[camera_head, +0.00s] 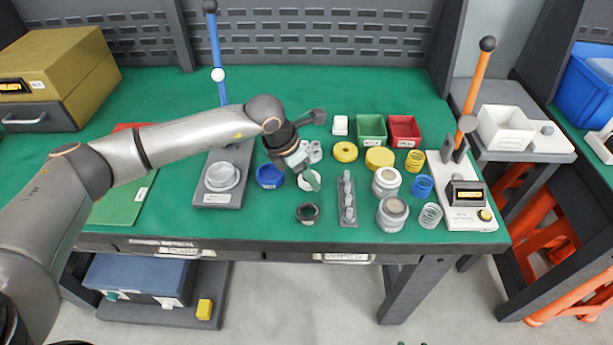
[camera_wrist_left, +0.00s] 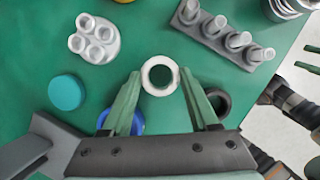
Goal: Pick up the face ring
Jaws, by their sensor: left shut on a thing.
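The face ring, a white ring (camera_head: 304,185), is near the middle of the green bench. In the left wrist view the white ring (camera_wrist_left: 147,76) sits between the two green fingertips. My left gripper (camera_head: 308,177) is shut on it, and it also shows in the left wrist view (camera_wrist_left: 161,82). The fingers partly cover the ring in the head view. I cannot tell whether the ring is clear of the bench. My right gripper's green fingertips (camera_head: 412,344) just show at the bottom edge, apart and empty.
A blue ring (camera_head: 270,177) lies left of the face ring and a dark ring (camera_head: 307,213) in front. A grey peg holder (camera_head: 348,219) stands right. A teal disc (camera_wrist_left: 66,92) and white cylinder cluster (camera_wrist_left: 76,43) are nearby. Bench space front-left of the blue ring is clear.

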